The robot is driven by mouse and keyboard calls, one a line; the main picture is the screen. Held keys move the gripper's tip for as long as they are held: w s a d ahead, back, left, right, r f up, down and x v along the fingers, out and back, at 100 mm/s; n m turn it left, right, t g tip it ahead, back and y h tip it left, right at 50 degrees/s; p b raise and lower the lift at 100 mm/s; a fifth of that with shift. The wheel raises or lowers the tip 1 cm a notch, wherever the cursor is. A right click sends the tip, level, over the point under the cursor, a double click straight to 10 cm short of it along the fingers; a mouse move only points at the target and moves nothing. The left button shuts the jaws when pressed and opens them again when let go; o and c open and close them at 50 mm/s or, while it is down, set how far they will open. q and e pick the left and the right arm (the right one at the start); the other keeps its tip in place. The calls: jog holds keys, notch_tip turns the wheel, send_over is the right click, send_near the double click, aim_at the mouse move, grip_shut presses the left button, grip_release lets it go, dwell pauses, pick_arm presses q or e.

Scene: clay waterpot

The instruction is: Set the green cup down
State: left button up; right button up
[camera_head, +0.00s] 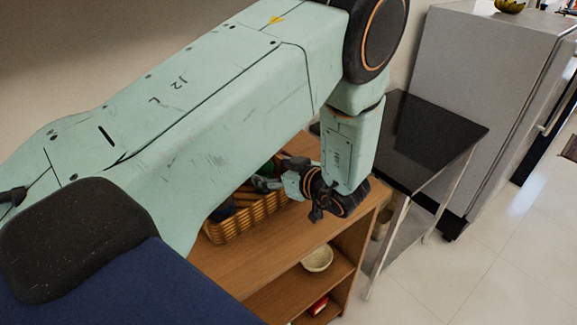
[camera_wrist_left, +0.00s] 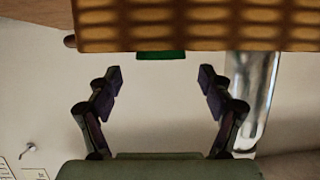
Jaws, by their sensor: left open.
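A dark green thing, likely the green cup (camera_head: 274,167), shows only in part behind my left wrist, at the wicker basket. In the left wrist view a narrow green strip (camera_wrist_left: 161,55) shows at the basket's edge, in line with the gap between my fingers. My left gripper (camera_head: 262,184) is over the basket side of the wooden shelf. In the wrist view the gripper (camera_wrist_left: 160,80) has its two fingers spread with nothing between them. Most of the green thing is hidden, so I cannot tell what it rests on. My right gripper is out of view.
The wicker basket (camera_head: 243,222) stands on the wooden shelf unit (camera_head: 290,243), with dark items in it. A pale bowl (camera_head: 317,258) and a red item (camera_head: 318,305) are on lower levels. A black-topped table (camera_head: 425,130) and a grey fridge (camera_head: 487,75) stand to the right.

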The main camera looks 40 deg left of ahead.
pick_arm(q)
jog(key=p+v, duration=0.4)
jog(key=v, duration=0.2)
